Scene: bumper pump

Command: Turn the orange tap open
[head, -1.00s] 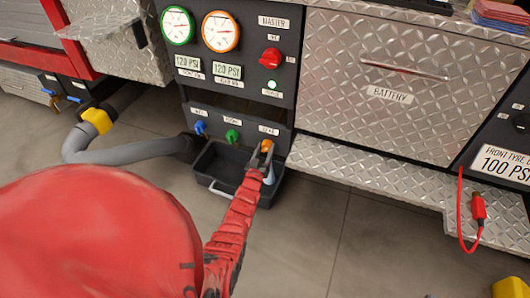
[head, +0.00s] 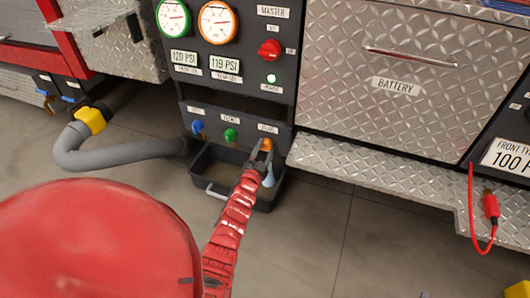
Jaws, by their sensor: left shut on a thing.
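The orange tap (head: 267,144) sits at the right end of a row of taps low on the dark pump panel. My left gripper (head: 263,153) is at the tap and shut on it. My red left arm reaches up to it from below, and the gripper hides part of the tap. A pale blue streak (head: 269,178) shows just below the tap, above the black tray; it may be water, but I cannot tell for sure. The orange-ringed gauge (head: 217,22) has a display (head: 225,63) under it reading 119 PSI. My right gripper is not in view.
A blue tap (head: 197,126) and a green tap (head: 230,135) are left of the orange one. The black tray (head: 210,190) stands on the floor below. A silver step (head: 370,175) juts out at right. A grey hose (head: 110,155) lies at left.

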